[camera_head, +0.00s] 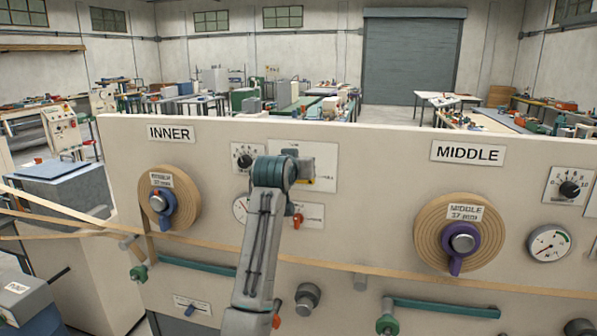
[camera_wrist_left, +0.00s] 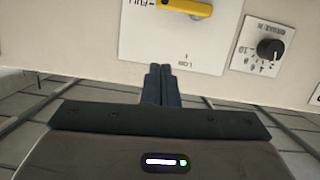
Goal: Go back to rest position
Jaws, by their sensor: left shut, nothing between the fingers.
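My left arm rises in the middle of the head view, in front of the cream panel (camera_head: 370,165) of the spiral winder. Its fingers are hidden there behind the wrist. In the left wrist view my left gripper (camera_wrist_left: 159,85) has its two dark fingers together, with nothing between them. Beyond the fingertips that view shows a white plate (camera_wrist_left: 160,45) with a yellow handle (camera_wrist_left: 185,8), upside down, and a black dial (camera_wrist_left: 270,49) to the right. The fingers appear apart from the handle. My right gripper is in neither view.
The INNER roll (camera_head: 184,189) with its blue knob is left of my arm; the MIDDLE roll (camera_head: 432,232) with its purple knob is to the right. A tan strip (camera_head: 330,262) runs across the panel. Green bars (camera_head: 212,266) stick out below. Workbenches stand far behind.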

